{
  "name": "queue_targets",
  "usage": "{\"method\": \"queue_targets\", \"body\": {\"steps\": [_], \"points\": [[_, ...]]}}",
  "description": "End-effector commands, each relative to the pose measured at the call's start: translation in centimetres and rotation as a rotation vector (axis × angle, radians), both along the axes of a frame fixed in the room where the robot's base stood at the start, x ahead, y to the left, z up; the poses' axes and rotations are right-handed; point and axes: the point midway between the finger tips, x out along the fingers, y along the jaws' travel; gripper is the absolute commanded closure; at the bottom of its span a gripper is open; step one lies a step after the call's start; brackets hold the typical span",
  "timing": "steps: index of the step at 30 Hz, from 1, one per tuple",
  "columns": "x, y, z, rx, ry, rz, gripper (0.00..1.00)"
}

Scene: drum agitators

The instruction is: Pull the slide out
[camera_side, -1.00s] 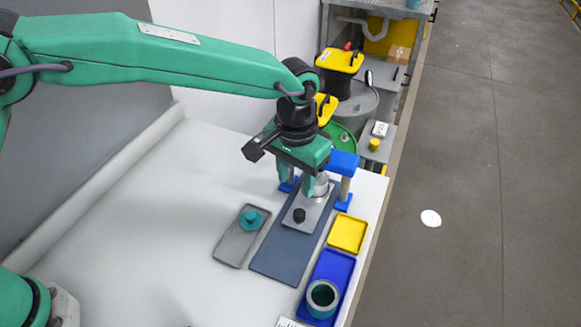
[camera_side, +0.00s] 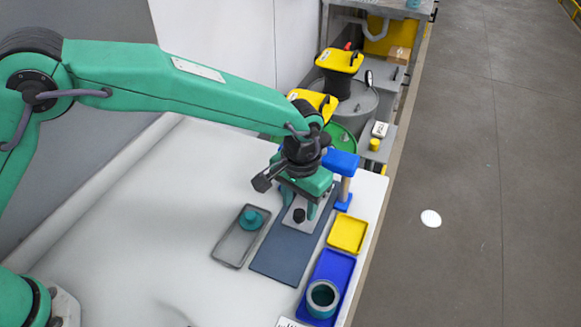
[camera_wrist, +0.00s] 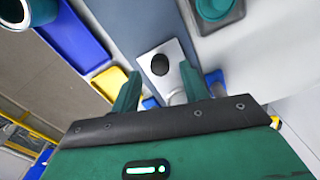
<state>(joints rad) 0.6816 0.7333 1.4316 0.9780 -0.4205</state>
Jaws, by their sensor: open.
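The slide (camera_side: 289,222) is a light grey metal plate with a black knob (camera_side: 299,215), lying on a dark blue-grey base plate (camera_side: 283,255). Its far part runs back toward a blue bridge-like frame (camera_side: 343,163) and is hidden by my gripper. My gripper (camera_side: 298,211) is open and low over the slide, pointing down. In the wrist view, the knob (camera_wrist: 160,65) shows between and just beyond the two green fingers of my gripper (camera_wrist: 159,72). The fingers appear apart from the knob, one toward each side. I cannot tell the exact height.
A grey tray with a teal knobbed part (camera_side: 251,218) lies left of the base plate. A yellow tray (camera_side: 347,233) and a blue tray (camera_side: 341,267) holding a teal ring (camera_side: 322,297) lie to the right, near the table edge. The table at left is clear.

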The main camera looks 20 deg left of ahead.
Motion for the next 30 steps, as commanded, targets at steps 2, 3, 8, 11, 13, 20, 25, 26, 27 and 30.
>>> {"method": "queue_targets", "body": {"steps": [2,3,8,11,13,20,25,26,27,30], "points": [[0.0,0.0,-0.8,0.0,0.001,0.0,0.55],[0.0,0.0,-1.2,0.001,0.001,0.0,0.55],[0.0,0.0,-1.9,0.0,-0.001,0.0,0.55],[0.0,0.0,-2.0,-0.001,-0.002,0.0,0.55],[0.0,0.0,-2.0,-0.001,-0.002,0.0,0.55],[0.0,0.0,-2.0,-0.001,-0.001,0.0,0.77],[0.0,0.0,-2.0,-0.001,-0.001,0.0,1.0],[0.0,0.0,-2.0,0.0,-0.001,0.0,1.0],[0.0,0.0,-2.0,0.0,-0.001,0.0,1.0],[-0.1,0.0,-1.9,0.0,-0.001,0.0,1.0]]}}
